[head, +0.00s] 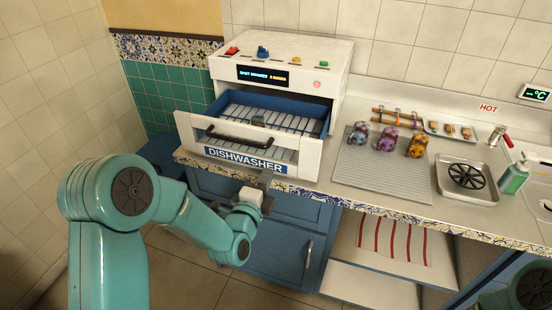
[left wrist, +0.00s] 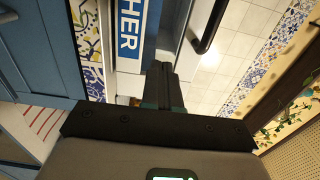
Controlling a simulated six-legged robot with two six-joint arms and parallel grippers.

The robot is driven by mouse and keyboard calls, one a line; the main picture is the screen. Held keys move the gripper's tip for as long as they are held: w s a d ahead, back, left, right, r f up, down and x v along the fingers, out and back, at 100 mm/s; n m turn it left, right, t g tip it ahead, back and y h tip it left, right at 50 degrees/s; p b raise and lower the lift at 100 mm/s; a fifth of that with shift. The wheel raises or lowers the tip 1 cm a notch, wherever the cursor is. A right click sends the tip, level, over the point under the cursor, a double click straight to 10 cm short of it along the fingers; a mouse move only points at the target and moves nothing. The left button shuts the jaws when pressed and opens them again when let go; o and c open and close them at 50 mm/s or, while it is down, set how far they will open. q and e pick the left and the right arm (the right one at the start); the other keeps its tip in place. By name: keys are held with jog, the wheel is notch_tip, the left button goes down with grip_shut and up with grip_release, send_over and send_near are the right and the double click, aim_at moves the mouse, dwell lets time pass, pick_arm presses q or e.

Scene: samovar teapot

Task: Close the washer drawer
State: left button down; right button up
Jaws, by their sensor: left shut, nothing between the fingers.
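The white washer drawer (head: 308,160) is pulled out of the white dishwasher (head: 325,58). Its blue inside with a wire rack (head: 262,117) shows, and it looks empty apart from a small grey item near the handle. The dark bar handle (head: 238,136) and a blue DISHWASHER label (head: 245,160) are on its front. My left gripper (head: 265,180) is shut and empty, just below and in front of the label. In the left wrist view the shut fingers (left wrist: 163,85) point at the drawer front beside the label (left wrist: 133,28) and handle (left wrist: 208,28). Contact cannot be told. My right gripper is out of view.
A ribbed grey mat (head: 385,182) with several patterned figures lies right of the dishwasher. Beyond it are a metal tray (head: 483,194) with a black wheel-shaped thing and a green soap bottle (head: 513,178). The tiled counter edge (head: 350,202) runs below the drawer, above blue cabinets (head: 285,240).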

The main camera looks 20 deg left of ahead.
aim_at(279, 155)
pick_arm(q)
jog(key=w+p, duration=0.1)
jog(key=w, duration=0.6)
jog(key=shift+d, duration=0.15)
